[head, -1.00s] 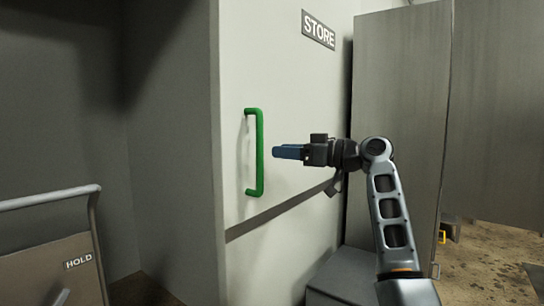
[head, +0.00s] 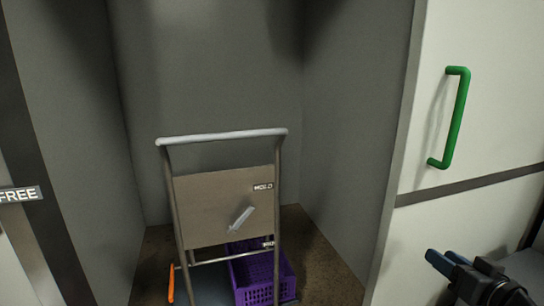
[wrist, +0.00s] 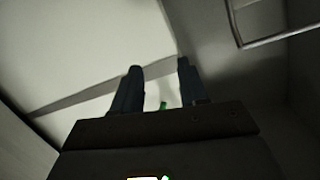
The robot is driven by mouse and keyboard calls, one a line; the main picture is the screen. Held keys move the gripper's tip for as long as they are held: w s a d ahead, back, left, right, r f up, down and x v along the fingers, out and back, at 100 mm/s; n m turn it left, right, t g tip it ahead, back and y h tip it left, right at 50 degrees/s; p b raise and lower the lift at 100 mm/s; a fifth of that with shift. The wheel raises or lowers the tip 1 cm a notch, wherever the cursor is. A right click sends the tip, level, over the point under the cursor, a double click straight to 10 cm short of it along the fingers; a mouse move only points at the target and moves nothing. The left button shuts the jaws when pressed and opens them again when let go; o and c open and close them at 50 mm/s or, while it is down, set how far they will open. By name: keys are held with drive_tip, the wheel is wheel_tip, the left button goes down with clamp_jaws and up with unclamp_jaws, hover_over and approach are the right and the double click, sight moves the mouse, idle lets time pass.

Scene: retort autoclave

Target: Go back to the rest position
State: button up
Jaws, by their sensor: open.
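My gripper (head: 442,262) shows at the lower right of the head view, with blue fingers and a dark body. It is empty. In the wrist view my gripper (wrist: 158,82) has its two fingers apart with nothing between them but the pale panel behind. The green handle (head: 455,118) stands on the white door (head: 425,150) to the upper right in the head view, and my gripper is below it and apart from it. A small green bit of it shows between the fingers in the wrist view.
A cart with a metal push bar (head: 222,137) and a brown panel (head: 205,210) stands in the grey bay at the middle. A purple crate (head: 252,280) sits low on it. An orange piece (head: 171,284) is at its left. A FREE sign (head: 20,194) is at the left edge.

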drive_tip(key=s+a+f+h+p, duration=0.1)
drive_tip(key=s+a+f, duration=0.2)
drive_tip(key=s, duration=0.4)
drive_tip(key=s+a+f+m+g+h+p, duration=0.1)
drive_tip(key=s+a+f, duration=0.15)
drive_tip(key=s, duration=0.55)
drive_tip(key=s+a+f+h+p, duration=0.1)
drive_tip(key=s+a+f, duration=0.1)
drive_tip(key=s+a, duration=0.35)
drive_tip(key=s+a+r+p, duration=0.1)
drive_tip(key=s+r, duration=0.3)
drive_tip(key=s, duration=0.4)
drive_tip(key=s+a+r+n+p, duration=0.1)
drive_tip(key=s+r+p, duration=0.1)
drive_tip(key=s+r, duration=0.3)
drive_tip(key=s+a+r+n+y+p, duration=0.1)
drive_tip(key=s+r, duration=0.3)
drive_tip(key=s, duration=0.7)
drive_tip(key=shift+s+a+r, duration=0.2)
drive_tip(key=shift+s+a, duration=0.05)
drive_tip(key=shift+a, duration=0.25)
